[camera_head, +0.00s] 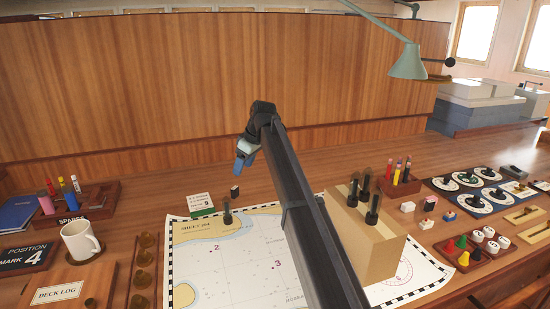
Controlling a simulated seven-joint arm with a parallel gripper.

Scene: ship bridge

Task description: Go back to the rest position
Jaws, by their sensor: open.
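My arm reaches up from the bottom middle and bends at its far end. My gripper (240,167) hangs there, blue-grey and pointing down, in front of the wooden back panel. It is seen from the side, small, and holds nothing that I can see. It is open. It is above the desk, apart from the chart (238,255) and the things on it. My arm hides part of the chart.
A wooden block (375,258) with several dark pegs stands right of my arm. A dark peg (227,212) stands on the chart. A mug (80,240) and a pen rack (100,205) are at left. A lamp (408,62) hangs upper right. Trays (455,268) fill the right.

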